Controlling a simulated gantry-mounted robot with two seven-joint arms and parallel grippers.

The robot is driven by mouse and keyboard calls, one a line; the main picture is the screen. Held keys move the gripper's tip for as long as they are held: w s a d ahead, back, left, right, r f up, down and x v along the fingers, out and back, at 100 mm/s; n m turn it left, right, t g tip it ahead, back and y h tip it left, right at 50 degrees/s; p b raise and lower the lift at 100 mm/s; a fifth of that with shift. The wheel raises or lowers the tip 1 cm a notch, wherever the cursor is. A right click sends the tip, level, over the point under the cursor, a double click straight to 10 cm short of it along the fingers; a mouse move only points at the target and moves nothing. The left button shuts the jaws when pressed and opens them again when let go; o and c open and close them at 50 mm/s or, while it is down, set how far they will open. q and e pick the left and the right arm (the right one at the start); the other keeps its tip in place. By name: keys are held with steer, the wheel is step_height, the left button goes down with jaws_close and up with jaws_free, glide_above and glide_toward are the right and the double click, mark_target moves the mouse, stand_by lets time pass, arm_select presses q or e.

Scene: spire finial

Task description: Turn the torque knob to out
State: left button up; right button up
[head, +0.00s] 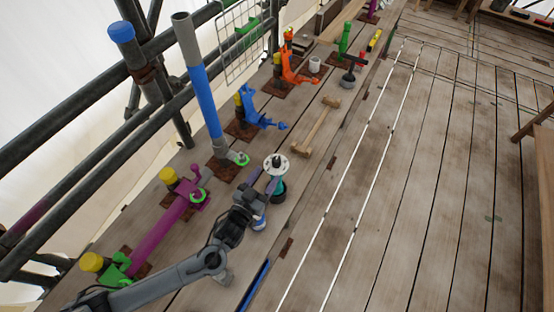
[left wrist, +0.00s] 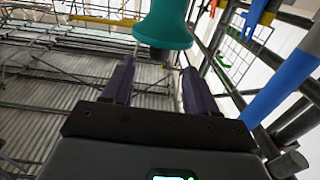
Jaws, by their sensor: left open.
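A white round disc with a dark knob on top (head: 276,161) stands above a teal body (head: 279,186) on the plank deck. I cannot tell for sure that this is the torque knob, and no "out" marking is readable. My left gripper (head: 264,183) reaches in from the lower left, close beside the teal body. In the left wrist view a teal flared part (left wrist: 164,28) shows just past the fingertips. The left gripper's two dark purple fingers (left wrist: 160,72) are apart, with nothing visible held between them. My right gripper is not in view.
A blue-and-grey post (head: 203,90), a blue clamp (head: 256,110), an orange clamp (head: 289,68) and a purple clamp (head: 165,225) line the deck's left side.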

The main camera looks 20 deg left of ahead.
mark_target(274, 164)
arm_select(q)
steer(key=w, duration=0.5)
steer(key=w+d, duration=0.1)
steer(key=w, duration=0.1)
steer(key=shift+w, duration=0.35)
steer(key=c, duration=0.9)
